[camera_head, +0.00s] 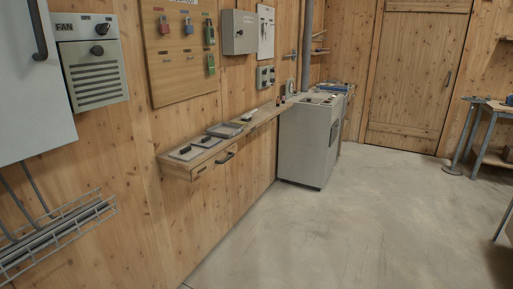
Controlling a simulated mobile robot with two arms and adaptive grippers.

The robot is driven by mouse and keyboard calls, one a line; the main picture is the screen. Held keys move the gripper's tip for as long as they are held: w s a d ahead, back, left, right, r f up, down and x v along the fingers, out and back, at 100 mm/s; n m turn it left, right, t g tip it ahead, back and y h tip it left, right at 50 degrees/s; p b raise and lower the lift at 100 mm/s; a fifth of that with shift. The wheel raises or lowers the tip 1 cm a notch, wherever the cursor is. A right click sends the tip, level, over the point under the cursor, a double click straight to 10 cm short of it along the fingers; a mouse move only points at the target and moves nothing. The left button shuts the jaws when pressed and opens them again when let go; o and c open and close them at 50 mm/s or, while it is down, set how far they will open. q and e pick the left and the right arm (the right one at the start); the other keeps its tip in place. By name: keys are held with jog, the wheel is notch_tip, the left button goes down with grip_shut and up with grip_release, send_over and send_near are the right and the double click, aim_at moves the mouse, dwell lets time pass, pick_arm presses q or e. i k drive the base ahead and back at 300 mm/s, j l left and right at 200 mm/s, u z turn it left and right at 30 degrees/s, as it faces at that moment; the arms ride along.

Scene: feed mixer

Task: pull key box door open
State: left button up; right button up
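A small grey wall box (239,32) with a dark knob or lock on its front is mounted on the wooden wall, right of the padlock board. It looks like the key box, and its door appears shut. It is too small in the picture to tell whether there is a gap at the door's edge. Neither of my grippers is in view.
A padlock board (181,50), a grey fan control box (90,62) and a large grey cabinet (35,90) hang on the wall. A narrow wooden shelf (178,169) juts out below the board. A grey machine (307,140) stands beyond. The concrete floor (330,230) is open.

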aim_at(245, 24)
jog(key=i+l+z, duration=0.35)
jog(key=i, duration=0.2)
jog(key=i+z, duration=0.35)
jog(key=i, duration=0.2)
jog(key=i+j+z, duration=0.1)
jog(key=i+z, duration=0.25)
jog(key=i, duration=0.2)
